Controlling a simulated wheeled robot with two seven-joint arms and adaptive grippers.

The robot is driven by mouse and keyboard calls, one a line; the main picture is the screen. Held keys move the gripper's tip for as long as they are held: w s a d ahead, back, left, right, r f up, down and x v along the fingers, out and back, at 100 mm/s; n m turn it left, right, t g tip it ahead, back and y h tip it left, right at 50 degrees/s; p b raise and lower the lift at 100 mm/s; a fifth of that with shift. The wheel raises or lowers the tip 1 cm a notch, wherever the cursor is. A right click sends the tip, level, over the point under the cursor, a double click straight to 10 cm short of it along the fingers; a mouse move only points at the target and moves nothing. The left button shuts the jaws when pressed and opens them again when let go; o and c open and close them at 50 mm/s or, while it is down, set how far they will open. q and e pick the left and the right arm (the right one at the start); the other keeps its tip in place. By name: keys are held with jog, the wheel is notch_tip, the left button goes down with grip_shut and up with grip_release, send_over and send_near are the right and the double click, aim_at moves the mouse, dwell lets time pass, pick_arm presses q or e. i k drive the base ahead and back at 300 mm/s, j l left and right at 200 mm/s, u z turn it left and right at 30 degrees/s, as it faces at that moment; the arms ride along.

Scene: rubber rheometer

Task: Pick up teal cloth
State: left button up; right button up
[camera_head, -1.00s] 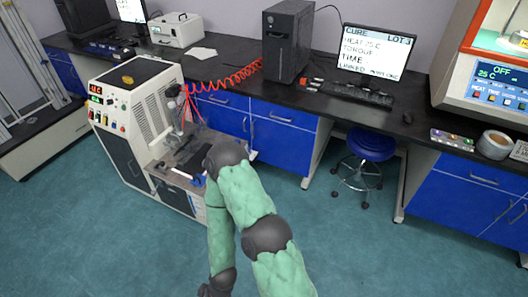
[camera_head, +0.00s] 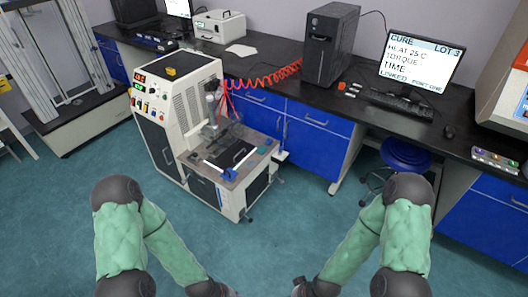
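A small dark teal patch (camera_head: 262,150) lies on the right end of the rheometer's low work deck. It may be the teal cloth, but it is too small to be sure. My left gripper (camera_head: 229,292) and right gripper (camera_head: 299,287) are at the bottom edge of the head view, mostly cut off. Both are well in front of the rheometer (camera_head: 180,110) and apart from it. I cannot see their fingers clearly.
A blue-handled tool (camera_head: 228,173) lies on the deck's front edge. A red coiled hose (camera_head: 265,80) runs to the black tower (camera_head: 325,45) on the dark bench. A blue stool (camera_head: 405,153) stands under the bench. The teal floor before the rheometer is clear.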

aim_at(262, 150)
jog(key=i+l+u, duration=0.2)
jog(key=i+l, duration=2)
jog(key=i, duration=0.1)
